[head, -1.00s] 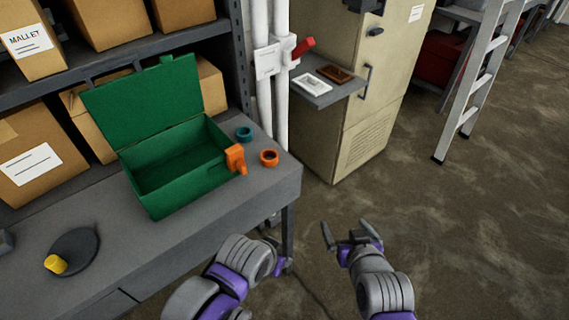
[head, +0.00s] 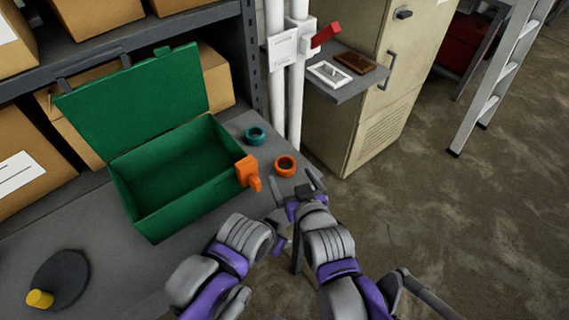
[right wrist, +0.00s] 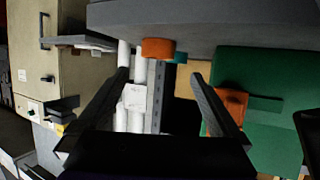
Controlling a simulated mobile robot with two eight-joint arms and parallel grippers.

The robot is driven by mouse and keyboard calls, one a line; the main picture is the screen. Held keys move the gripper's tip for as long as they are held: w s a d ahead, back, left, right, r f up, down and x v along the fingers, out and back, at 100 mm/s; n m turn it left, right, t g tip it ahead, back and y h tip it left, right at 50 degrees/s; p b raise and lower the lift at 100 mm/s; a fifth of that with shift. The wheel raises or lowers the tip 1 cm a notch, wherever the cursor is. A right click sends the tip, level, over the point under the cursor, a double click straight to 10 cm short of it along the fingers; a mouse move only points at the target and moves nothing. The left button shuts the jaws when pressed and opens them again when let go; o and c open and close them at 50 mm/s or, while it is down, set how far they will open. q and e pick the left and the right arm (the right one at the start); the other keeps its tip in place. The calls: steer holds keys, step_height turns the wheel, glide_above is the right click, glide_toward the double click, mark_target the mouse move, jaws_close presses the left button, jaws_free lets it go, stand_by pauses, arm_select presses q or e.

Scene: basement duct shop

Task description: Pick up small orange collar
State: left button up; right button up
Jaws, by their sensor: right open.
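The small orange collar (head: 285,166) is a short ring on the bench near its right corner. It also shows in the right wrist view (right wrist: 158,48), ahead of the fingers and in line with the gap between them. My right gripper (head: 295,188) is open and empty just in front of the collar, apart from it. Its two spread fingers show in the right wrist view (right wrist: 160,74). My left gripper (head: 279,238) is low by the bench's front edge, mostly hidden by its own arm, so its jaws cannot be made out.
A teal collar (head: 255,136) stands just behind the orange one. An open green box (head: 148,222) with an orange latch (head: 248,172) is left of them. A black disc with a yellow knob (head: 40,299) lies far left. White pipes (head: 287,90) rise behind the bench.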

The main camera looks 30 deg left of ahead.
mark_target(283, 160)
steer(key=x, duration=0.8)
steer(key=shift+w+f, duration=0.3)
steer(key=shift+f, duration=0.05)
steer(key=c, duration=1.4)
